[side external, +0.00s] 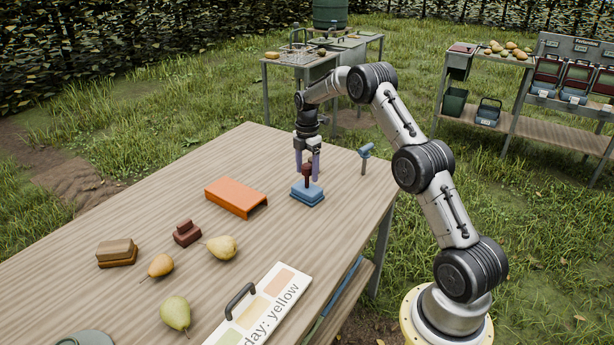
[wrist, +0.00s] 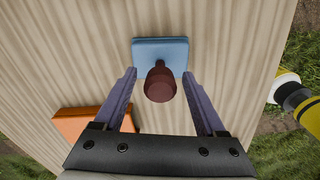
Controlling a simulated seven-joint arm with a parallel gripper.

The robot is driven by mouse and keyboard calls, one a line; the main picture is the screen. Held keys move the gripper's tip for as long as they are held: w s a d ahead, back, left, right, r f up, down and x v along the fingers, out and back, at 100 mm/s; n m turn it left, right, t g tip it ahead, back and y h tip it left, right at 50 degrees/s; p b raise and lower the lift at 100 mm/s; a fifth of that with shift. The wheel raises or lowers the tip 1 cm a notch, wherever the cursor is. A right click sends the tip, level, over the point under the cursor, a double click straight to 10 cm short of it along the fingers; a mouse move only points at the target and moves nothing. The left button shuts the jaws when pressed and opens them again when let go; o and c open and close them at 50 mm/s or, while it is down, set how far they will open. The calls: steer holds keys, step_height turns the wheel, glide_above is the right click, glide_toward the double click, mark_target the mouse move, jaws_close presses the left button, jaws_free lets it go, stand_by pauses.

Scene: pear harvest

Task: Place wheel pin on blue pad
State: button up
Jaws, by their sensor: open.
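The wheel pin, a dark red peg with a rounded knob (side external: 307,172), stands upright on the blue pad (side external: 307,195) near the table's far right part. In the wrist view the pin (wrist: 160,84) shows between my fingers, over the lower part of the blue pad (wrist: 148,52). My gripper (side external: 307,172) points down with its purple fingers on either side of the pin. In the wrist view my gripper (wrist: 158,75) is open, with a gap between each finger and the pin.
An orange bracket (side external: 237,196) lies left of the pad. A blue-headed peg (side external: 365,155) stands to the right. A dark red block (side external: 187,233), pears (side external: 222,247), a brown block (side external: 117,252) and a labelled board (side external: 262,310) lie nearer. The table's back left is clear.

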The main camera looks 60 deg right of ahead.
step_height(320, 180, up, 10)
steer(key=shift+f, duration=0.2)
steer(key=s+a+r+m+t, duration=0.1)
steer(key=s+a+r+m, duration=0.3)
steer(key=s+a+r, duration=0.35)
steer(key=s+a+r+m+t, duration=0.25)
steer(key=s+a+r, duration=0.25)
steer(key=a+r, duration=0.45)
steer(key=s+a+f+m+t, duration=0.1)
steer(key=s+a+f+m, duration=0.2)
steer(key=s+a, duration=0.3)
steer(key=s+a+f+m+t, duration=0.1)
steer(key=s+a+f+m, duration=0.2)
steer(key=s, duration=1.1)
steer(key=a+m, duration=0.2)
steer(key=a, duration=0.1)
steer(key=shift+f, duration=0.2)
